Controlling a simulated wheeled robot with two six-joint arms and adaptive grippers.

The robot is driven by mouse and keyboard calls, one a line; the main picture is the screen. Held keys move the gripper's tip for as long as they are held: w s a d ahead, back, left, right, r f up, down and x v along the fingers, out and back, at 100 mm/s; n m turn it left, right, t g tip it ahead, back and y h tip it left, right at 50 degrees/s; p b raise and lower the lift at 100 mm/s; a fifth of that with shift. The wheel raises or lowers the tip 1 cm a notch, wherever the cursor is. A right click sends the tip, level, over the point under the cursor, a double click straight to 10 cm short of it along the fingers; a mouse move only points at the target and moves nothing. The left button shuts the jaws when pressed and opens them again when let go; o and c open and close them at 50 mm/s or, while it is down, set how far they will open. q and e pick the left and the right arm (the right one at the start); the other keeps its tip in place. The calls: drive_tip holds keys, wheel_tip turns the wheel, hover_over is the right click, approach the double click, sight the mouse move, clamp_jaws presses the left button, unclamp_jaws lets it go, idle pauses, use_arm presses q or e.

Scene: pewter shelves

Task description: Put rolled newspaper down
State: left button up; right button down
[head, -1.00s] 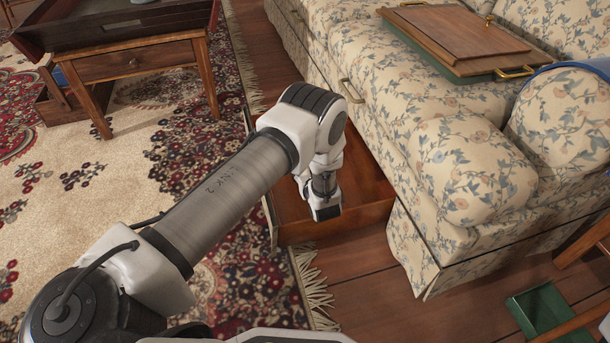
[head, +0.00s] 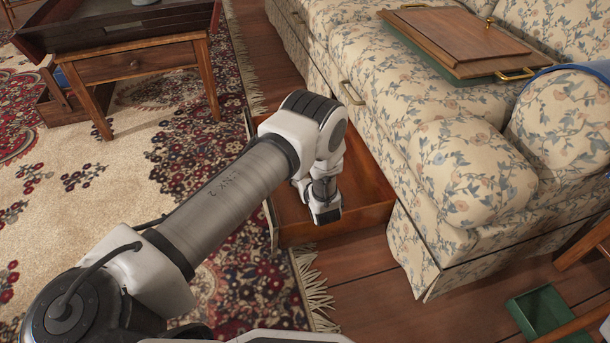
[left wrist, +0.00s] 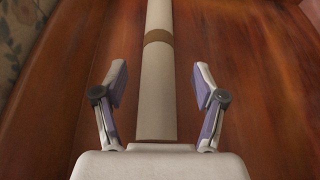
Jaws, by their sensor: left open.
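The rolled newspaper (left wrist: 158,85) is a pale tube with a brown band, seen in the left wrist view. It lies lengthwise on the reddish-brown wooden bottom of the open sofa drawer (head: 372,212). My left gripper (left wrist: 160,85) is open, with one finger on each side of the roll and a visible gap to it on both sides. In the head view my left gripper (head: 324,212) points down into the drawer, and the roll is hidden there. My right gripper is not in view.
The floral sofa (head: 450,170) stands right of the drawer. A wooden-lidded green tray (head: 460,40) lies on its seat. A small wooden table (head: 135,65) stands at the upper left on a patterned rug. A green box (head: 540,312) is at the lower right.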

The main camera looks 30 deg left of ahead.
use_arm(q)
drive_tip(key=shift+r, duration=0.45)
drive_tip(key=p+v, duration=0.6)
drive_tip(key=v, duration=0.6)
drive_tip(key=shift+r+p, duration=0.2)
drive_tip(key=shift+p, duration=0.15)
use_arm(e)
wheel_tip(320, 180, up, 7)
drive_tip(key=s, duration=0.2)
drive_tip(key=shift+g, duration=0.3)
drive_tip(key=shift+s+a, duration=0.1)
